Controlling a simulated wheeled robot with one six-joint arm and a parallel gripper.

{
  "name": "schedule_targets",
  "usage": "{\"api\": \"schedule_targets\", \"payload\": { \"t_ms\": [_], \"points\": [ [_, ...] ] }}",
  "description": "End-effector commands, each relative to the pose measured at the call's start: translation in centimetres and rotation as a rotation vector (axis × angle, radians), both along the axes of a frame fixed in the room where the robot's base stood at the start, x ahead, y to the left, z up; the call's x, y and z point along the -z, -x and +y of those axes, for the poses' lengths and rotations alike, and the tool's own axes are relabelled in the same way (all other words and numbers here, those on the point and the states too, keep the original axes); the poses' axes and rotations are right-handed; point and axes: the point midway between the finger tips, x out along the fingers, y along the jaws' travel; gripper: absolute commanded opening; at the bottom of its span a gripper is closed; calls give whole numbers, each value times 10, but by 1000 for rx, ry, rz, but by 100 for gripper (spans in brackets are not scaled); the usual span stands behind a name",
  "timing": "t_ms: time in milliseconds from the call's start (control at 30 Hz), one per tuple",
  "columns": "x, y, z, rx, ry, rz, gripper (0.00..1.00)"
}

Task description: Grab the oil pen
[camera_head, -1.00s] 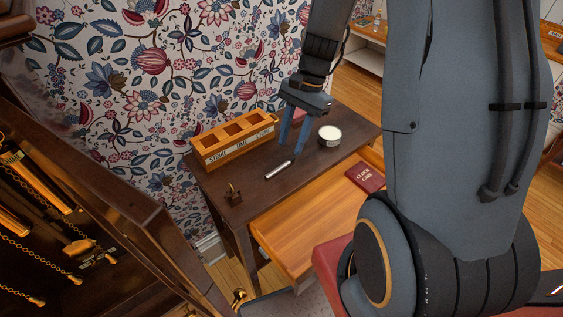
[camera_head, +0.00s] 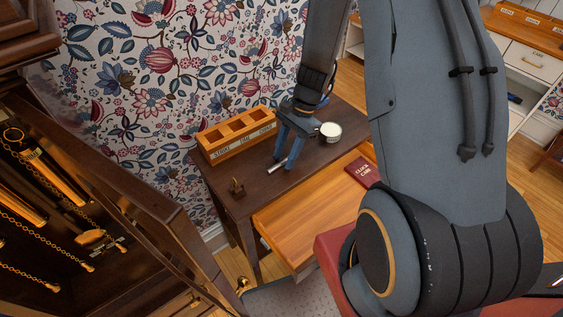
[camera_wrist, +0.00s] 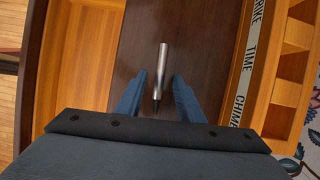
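The oil pen (camera_wrist: 162,62) is a slim silver cylinder with a dark tip, lying on the dark wooden table top. In the head view part of the pen (camera_head: 276,166) shows at the fingers; the rest is hidden behind them. My gripper (camera_head: 286,164) points down over the table with blue fingers apart. In the wrist view my gripper (camera_wrist: 160,84) is open, with the pen's dark tip end between the two fingers and a gap on each side. The pen's silver end reaches beyond the fingertips.
A wooden box (camera_head: 238,139) with labelled compartments stands along the back of the table (camera_head: 214,181). A round white-topped tin (camera_head: 330,132) stands right of my gripper. A small brass piece (camera_head: 237,187) stands front left. The open drawer (camera_head: 298,234) holds a red book (camera_head: 362,171).

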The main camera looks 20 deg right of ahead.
Motion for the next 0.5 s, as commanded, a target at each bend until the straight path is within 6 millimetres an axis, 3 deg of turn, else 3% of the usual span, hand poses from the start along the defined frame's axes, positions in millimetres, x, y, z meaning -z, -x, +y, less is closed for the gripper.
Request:
{"api": "schedule_targets", "payload": {
  "t_ms": [200,400,500],
  "points": [
    [1,0,0,0,0,-1,34],
    [1,0,0,0,0,-1,2],
    [1,0,0,0,0,-1,0]
  ]
}}
